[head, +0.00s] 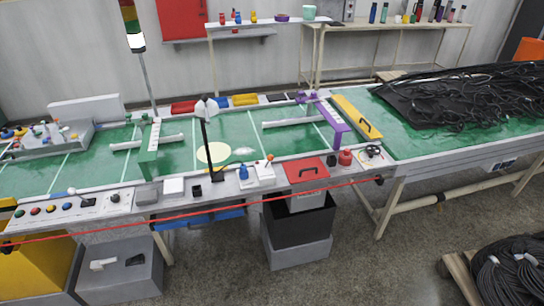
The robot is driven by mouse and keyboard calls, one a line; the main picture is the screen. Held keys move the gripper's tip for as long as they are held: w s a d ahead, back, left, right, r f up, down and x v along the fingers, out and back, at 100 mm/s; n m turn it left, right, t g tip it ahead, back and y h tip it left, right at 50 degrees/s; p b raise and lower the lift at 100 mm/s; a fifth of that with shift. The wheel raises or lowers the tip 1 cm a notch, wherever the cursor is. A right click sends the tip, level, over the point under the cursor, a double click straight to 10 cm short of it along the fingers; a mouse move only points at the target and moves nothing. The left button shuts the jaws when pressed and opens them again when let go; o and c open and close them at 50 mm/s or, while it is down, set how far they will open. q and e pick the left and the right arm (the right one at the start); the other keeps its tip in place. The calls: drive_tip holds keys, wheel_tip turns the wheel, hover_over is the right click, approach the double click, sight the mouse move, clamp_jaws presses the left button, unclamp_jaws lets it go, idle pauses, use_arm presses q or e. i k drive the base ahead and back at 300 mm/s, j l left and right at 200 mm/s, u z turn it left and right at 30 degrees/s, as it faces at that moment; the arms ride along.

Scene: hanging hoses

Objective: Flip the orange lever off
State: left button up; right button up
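The orange lever (270,158) is a small orange knob on the front ledge of the green table, right of centre. It stands up by a small white and blue box (265,172). It is too small to tell which position it is set to. Neither of my grippers is in the head view, and nothing touches the lever.
A red cord (240,205) runs along the table's front edge below the lever. A red lidded panel (306,170) is to its right, and a tall black lever (207,135) is to its left. A black bin (300,222) stands below. Open floor lies in front.

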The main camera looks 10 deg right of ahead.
sight(270, 158)
drive_tip(key=i+l, duration=0.15)
drive_tip(key=i, duration=0.4)
drive_tip(key=i+l, duration=0.15)
drive_tip(key=i, duration=0.35)
drive_tip(key=i+l, duration=0.2)
drive_tip(key=i, duration=0.35)
drive_tip(key=k+z, duration=0.05)
